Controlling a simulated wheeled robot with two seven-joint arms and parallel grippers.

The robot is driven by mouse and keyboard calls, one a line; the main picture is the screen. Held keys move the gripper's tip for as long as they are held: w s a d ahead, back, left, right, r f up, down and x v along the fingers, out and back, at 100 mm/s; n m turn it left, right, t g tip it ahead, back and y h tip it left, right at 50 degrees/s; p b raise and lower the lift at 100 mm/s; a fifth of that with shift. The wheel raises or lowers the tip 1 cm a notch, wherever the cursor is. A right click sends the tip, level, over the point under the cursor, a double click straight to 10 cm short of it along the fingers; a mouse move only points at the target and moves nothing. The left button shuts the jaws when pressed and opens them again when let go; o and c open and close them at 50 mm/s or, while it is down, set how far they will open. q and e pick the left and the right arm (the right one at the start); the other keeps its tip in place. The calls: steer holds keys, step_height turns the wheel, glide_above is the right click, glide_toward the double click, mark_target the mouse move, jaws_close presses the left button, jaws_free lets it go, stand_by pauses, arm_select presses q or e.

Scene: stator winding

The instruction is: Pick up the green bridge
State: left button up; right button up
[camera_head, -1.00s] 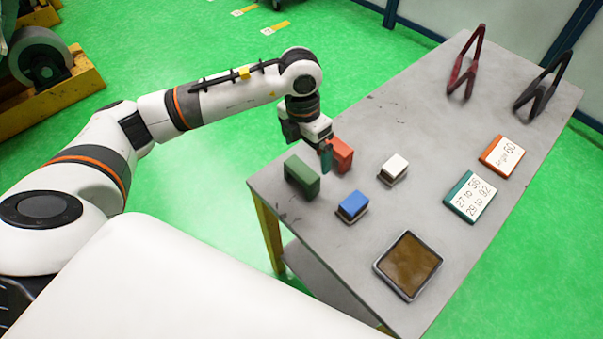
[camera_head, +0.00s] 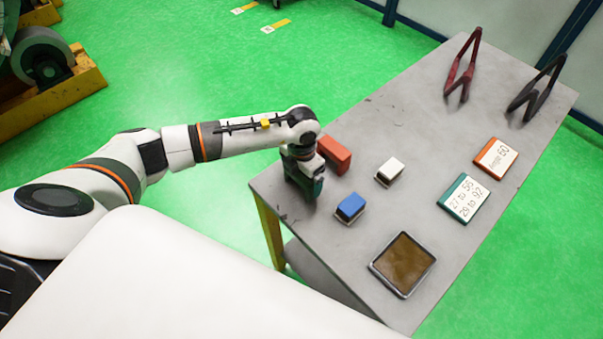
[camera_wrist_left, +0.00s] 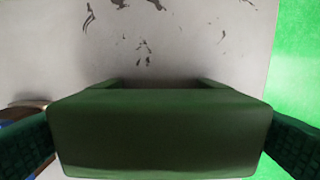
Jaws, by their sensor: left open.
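The green bridge (camera_wrist_left: 160,132) fills the lower middle of the left wrist view, its broad top face towards the camera and its two legs showing at the far side. In the head view it is largely hidden behind my left gripper (camera_head: 306,182) at the table's near left corner. My left gripper is open. In the wrist view its dark green fingers stand one on each side of the bridge, close to its ends. Whether they touch it cannot be told. My right gripper is in neither view.
On the grey table (camera_head: 400,130), a red block (camera_head: 334,154) stands close behind my gripper. A blue block (camera_head: 350,207) and a white block (camera_head: 389,171) lie to the right.

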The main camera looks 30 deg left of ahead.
arm_select(q)
steer(key=shift+f, duration=0.2)
steer(key=c, duration=0.9)
steer(key=shift+r, duration=0.15)
